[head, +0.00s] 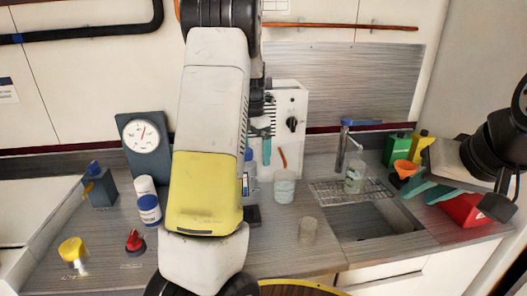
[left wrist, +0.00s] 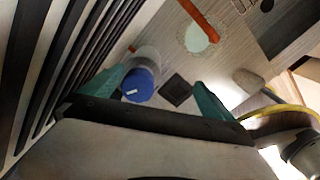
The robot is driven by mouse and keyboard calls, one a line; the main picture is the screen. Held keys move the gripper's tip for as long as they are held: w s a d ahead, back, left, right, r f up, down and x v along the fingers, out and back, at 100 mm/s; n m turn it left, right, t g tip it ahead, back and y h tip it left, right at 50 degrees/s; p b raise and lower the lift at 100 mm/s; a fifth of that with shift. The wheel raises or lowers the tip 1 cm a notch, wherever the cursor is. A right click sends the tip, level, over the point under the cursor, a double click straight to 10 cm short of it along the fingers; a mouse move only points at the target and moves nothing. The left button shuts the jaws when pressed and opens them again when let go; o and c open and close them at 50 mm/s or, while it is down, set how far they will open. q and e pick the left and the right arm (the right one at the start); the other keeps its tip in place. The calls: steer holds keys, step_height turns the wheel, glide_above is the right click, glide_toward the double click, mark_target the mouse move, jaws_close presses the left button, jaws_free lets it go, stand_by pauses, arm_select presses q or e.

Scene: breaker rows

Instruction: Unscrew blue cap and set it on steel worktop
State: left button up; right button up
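A bottle with a blue cap (head: 249,154) stands on the steel worktop (head: 285,254), mostly hidden behind my left arm in the head view. In the left wrist view the blue cap (left wrist: 138,86) sits on top of its pale bottle. My left gripper (head: 259,150) is open, with teal fingers pointing down. In the left wrist view the cap shows between the fingers of my left gripper (left wrist: 160,80), closer to the left finger; I cannot tell whether they touch. My right gripper (head: 430,190) has its teal fingers apart and seems empty near the sink's right side.
A white-and-blue jar (head: 149,210), red knob (head: 135,241) and yellow cap (head: 72,249) are left. The sink (head: 375,220) lies right.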

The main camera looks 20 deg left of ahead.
arm_select(q)
steer(key=a, duration=0.3)
steer(key=shift+w+n, duration=0.15)
steer(key=shift+n, duration=0.15)
steer(key=m, duration=0.2)
steer(key=shift+a+f+m, duration=0.1)
steer(key=shift+a+m, duration=0.2)
steer(key=shift+a, duration=0.1)
steer(key=shift+c, duration=0.6)
steer(key=m, duration=0.3)
steer(key=shift+a, duration=0.35)
steer(key=shift+c, duration=0.5)
steer(key=shift+m, duration=1)
steer(key=shift+o, duration=0.8)
steer(key=m, duration=0.3)
steer(key=shift+s+d, duration=0.1)
steer(key=shift+s, duration=0.15)
steer(key=shift+o, duration=0.3)
steer(key=m, duration=0.3)
steer(key=shift+w+d+m, duration=0.25)
steer(key=shift+d+m, duration=0.05)
steer(key=shift+d, duration=0.1)
steer(key=m, duration=0.3)
steer(key=shift+w+d+f, duration=0.15)
steer(key=shift+w+d, duration=0.05)
steer(key=shift+w, duration=0.1)
steer(key=shift+m, duration=0.5)
steer(key=shift+s, duration=0.1)
